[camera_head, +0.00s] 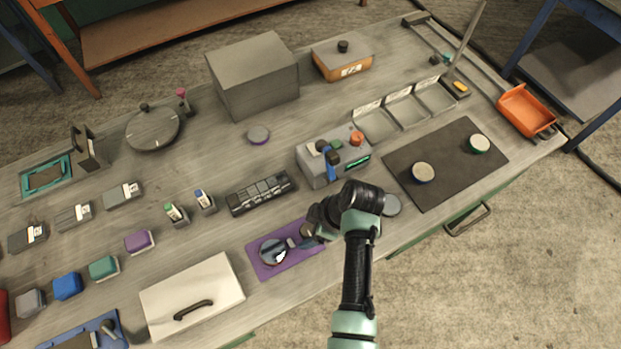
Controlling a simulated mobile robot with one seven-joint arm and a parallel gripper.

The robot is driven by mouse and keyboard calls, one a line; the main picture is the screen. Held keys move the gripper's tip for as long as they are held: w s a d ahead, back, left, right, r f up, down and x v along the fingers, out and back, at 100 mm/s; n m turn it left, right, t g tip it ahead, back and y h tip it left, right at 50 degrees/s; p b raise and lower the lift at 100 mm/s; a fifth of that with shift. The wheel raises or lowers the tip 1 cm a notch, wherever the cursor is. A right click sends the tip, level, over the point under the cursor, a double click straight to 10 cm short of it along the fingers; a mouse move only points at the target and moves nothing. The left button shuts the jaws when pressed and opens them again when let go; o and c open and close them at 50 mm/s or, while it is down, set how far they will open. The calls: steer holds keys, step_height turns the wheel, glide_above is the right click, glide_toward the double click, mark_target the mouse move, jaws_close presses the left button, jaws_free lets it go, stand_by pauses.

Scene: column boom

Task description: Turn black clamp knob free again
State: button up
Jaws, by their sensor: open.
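My gripper (291,244) is low over a purple mat (262,271) at the front of the table, its jaws open. It reaches in from the right, beside a dark round piece (270,251) lying on the mat. I cannot tell whether it touches this piece, and my wrist hides part of the mat. No part shows clearly as the black clamp knob. A small dark piece (435,60) sits near the foot of a grey post at the back right, too small to make out.
A grey control box (318,171) with coloured knobs stands behind my wrist. A dark mat (447,167) with two round pieces lies to the right. A white lidded box (195,292) is at the front left.

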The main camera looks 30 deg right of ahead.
steer(key=shift+r, duration=0.1)
steer(key=b+v, duration=0.1)
steer(key=v, duration=1.2)
steer(key=shift+d, duration=0.1)
